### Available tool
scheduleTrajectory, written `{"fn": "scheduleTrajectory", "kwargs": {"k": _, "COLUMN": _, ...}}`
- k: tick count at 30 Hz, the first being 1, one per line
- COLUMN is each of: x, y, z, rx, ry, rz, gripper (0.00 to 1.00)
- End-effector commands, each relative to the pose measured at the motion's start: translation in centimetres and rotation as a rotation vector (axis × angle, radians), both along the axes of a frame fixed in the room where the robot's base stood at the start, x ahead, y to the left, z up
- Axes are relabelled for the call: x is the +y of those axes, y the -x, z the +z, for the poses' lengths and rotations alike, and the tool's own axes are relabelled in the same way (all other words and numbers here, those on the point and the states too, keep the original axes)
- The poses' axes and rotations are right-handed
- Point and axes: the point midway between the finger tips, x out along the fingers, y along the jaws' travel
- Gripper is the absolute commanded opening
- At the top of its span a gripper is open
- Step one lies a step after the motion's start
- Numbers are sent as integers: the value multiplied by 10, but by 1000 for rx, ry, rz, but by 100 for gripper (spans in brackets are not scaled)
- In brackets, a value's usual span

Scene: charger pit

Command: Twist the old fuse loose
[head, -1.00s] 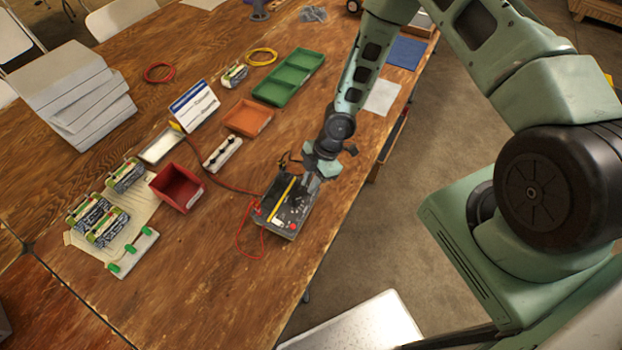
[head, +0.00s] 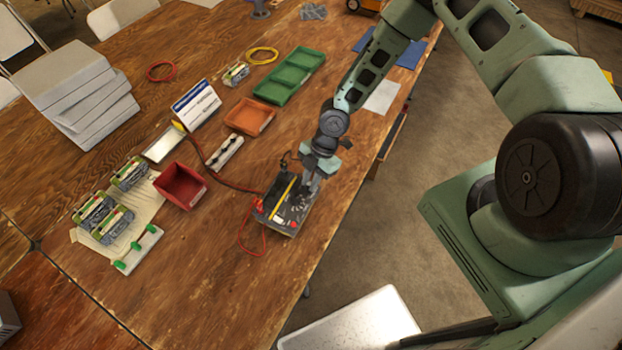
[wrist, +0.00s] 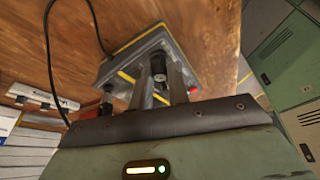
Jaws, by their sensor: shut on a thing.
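The charger box (head: 283,220), grey with a dark top panel and a yellow stripe, sits near the table's right edge. It also shows in the wrist view (wrist: 120,78). My gripper (head: 310,185) points down at the right part of its panel. In the wrist view, my gripper's two fingers (wrist: 159,88) close around a short dark cylinder, the fuse (wrist: 158,65), standing at the panel. The fingers are shut on it. In the head view the gripper hides the fuse. I cannot tell whether it has turned or lifted.
Red leads (head: 240,235) lie left of the box. A white strip (head: 225,152), red bin (head: 180,186), orange tray (head: 249,117) and green tray (head: 289,75) stand farther left and back. Circuit boards (head: 103,217) lie at the left. Bare table lies in front.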

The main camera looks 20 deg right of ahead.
Motion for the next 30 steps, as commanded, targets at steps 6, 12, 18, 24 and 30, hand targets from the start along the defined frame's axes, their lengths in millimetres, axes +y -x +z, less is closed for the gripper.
{"fn": "scheduleTrajectory", "kwargs": {"k": 6, "x": 0, "y": -1, "z": -3, "rx": 2, "ry": -1, "rz": 128, "gripper": 4}}
{"fn": "scheduleTrajectory", "kwargs": {"k": 12, "x": 0, "y": 0, "z": -1, "rx": 3, "ry": -1, "rz": 158, "gripper": 4}}
{"fn": "scheduleTrajectory", "kwargs": {"k": 18, "x": 0, "y": 0, "z": -2, "rx": 2, "ry": 0, "rz": 160, "gripper": 4}}
{"fn": "scheduleTrajectory", "kwargs": {"k": 24, "x": 0, "y": -1, "z": -4, "rx": 3, "ry": -1, "rz": 251, "gripper": 4}}
{"fn": "scheduleTrajectory", "kwargs": {"k": 30, "x": 0, "y": -2, "z": -2, "rx": 2, "ry": 0, "rz": 344, "gripper": 4}}
